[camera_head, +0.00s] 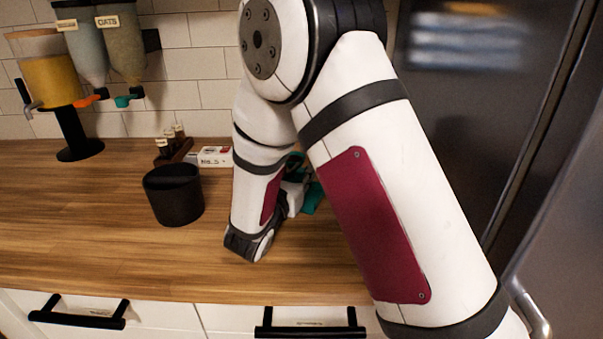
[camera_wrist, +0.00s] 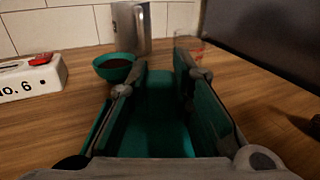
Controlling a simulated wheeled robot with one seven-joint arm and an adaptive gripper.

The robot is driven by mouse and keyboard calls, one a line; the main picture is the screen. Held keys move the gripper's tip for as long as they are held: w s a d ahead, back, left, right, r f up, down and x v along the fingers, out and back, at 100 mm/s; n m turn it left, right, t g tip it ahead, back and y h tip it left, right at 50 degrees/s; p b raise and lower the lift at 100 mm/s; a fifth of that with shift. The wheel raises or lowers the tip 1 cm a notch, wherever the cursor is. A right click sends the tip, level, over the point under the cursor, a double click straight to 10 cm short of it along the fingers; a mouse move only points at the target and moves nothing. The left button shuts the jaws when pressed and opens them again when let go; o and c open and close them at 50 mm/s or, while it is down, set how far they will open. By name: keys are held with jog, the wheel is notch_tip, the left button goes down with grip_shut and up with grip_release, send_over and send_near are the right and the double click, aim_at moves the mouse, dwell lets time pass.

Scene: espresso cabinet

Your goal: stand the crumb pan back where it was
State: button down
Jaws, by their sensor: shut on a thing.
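A teal piece that I take to be the crumb pan (camera_wrist: 160,120) lies between the fingers of my gripper (camera_wrist: 160,84) in the wrist view. My gripper is shut on it, low over the wooden counter. The pan's far end points towards the back wall. In the head view a bit of teal (camera_head: 311,197) shows beside my wrist; my arm hides most of the gripper and pan. I cannot tell whether the pan touches the counter.
Ahead in the wrist view are a teal bowl (camera_wrist: 114,70) with dark contents and a metal container (camera_wrist: 131,28). A white numbered box (camera_wrist: 30,82) is at left. A black bin (camera_head: 173,194) stands left of my arm. A dark appliance (camera_head: 470,110) bounds the right.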

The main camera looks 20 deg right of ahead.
jog(key=shift+f, duration=0.15)
jog(key=c, duration=1.4)
grip_release()
